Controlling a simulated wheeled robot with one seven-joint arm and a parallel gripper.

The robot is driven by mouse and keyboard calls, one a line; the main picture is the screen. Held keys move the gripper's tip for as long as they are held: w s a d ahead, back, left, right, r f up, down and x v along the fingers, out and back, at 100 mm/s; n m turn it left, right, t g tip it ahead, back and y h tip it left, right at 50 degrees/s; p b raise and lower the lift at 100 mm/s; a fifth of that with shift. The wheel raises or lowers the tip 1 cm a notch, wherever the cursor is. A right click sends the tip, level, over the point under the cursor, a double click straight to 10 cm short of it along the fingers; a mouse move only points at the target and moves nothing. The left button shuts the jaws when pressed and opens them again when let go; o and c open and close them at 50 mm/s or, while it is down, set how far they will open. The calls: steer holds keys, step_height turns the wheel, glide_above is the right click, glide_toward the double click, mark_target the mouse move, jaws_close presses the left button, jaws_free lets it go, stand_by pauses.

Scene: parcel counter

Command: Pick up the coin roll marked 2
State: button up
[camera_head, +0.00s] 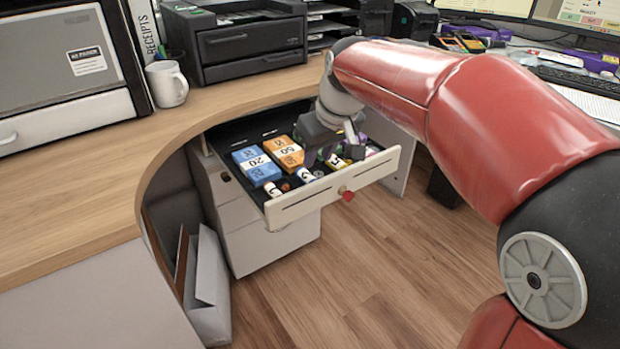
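An open cash drawer (290,211) holds several coin rolls and note bundles. White-wrapped coin rolls lie along its front: one at the left (273,189), one in the middle (305,175) and one further right (335,161). Their markings are too small to read, so I cannot tell which is marked 2. My gripper (333,155) is over the right half of the drawer, pointing down, just above or at the right-hand roll. Its fingers look apart, with nothing clearly held. The gripper and arm hide part of the drawer's right side.
A blue bundle marked 20 (257,166) and an orange bundle marked 50 (285,152) lie in the drawer. The curved wooden counter (90,190) borders it at left and behind. A white mug (167,84) and black trays (240,45) stand on the counter.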

mark_target(308, 174)
steer(key=shift+w+a+f, duration=0.3)
steer(key=shift+w+f, duration=0.1)
steer(key=shift+f, duration=0.2)
steer(key=x, duration=0.6)
steer(key=shift+w+a+f, duration=0.15)
steer(key=shift+w+f, duration=0.1)
jaws_close()
